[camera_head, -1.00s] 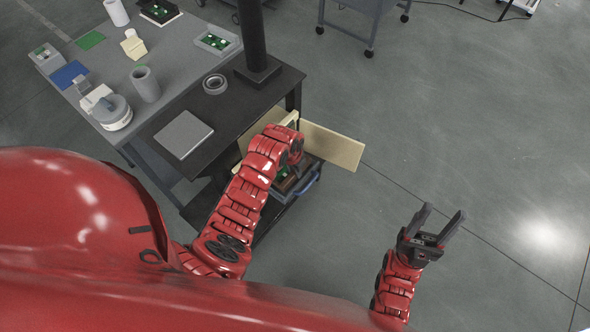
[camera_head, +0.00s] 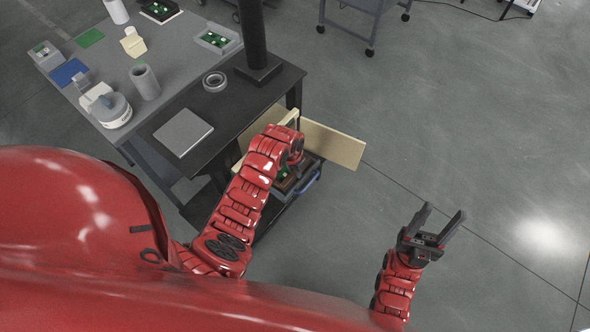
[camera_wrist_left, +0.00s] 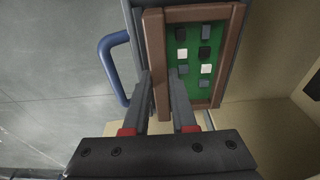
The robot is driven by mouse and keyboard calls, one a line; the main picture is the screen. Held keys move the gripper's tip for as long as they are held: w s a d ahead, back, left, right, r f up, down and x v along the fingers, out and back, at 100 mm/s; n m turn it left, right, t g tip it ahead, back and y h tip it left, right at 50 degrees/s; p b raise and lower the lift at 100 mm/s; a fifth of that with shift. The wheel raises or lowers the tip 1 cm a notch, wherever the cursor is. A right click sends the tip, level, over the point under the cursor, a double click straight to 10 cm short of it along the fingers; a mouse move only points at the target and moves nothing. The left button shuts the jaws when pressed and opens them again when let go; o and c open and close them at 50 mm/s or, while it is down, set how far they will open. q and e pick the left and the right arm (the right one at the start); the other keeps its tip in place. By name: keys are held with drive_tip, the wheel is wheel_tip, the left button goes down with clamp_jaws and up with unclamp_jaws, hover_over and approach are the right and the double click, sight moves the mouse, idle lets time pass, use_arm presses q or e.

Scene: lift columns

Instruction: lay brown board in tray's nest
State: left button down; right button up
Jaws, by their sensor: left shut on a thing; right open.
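The brown board (camera_wrist_left: 155,50) has a brown rim around a green panel with several black, grey and white blocks. My left gripper (camera_wrist_left: 160,85) is shut on its left rim in the left wrist view. The dark tray (camera_wrist_left: 133,20) with a blue handle (camera_wrist_left: 110,65) shows beside and around the board; I cannot tell whether the board touches the nest's floor. In the head view my left wrist hides most of the board, and the tray's blue handle (camera_head: 306,184) shows to its right. My right gripper (camera_head: 429,232) is open and empty above the floor.
Cream panels (camera_head: 333,145) stand close around the tray. A black shelf top (camera_head: 232,105) with a grey slab (camera_head: 183,132), a ring (camera_head: 214,81) and a black post (camera_head: 256,40) lies above left. The floor on the right is clear.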

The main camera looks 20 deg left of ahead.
use_arm(q)
drive_tip(key=shift+f, duration=0.3)
drive_tip(key=c, duration=0.6)
unclamp_jaws()
drive_tip(key=shift+c, duration=0.2)
drive_tip(key=shift+o, duration=0.2)
drive_tip(key=shift+o, duration=1)
drive_tip(key=shift+d, duration=0.1)
drive_tip(key=shift+s+d+f, duration=0.1)
drive_tip(key=shift+c, duration=0.6)
drive_tip(key=shift+r, duration=0.25)
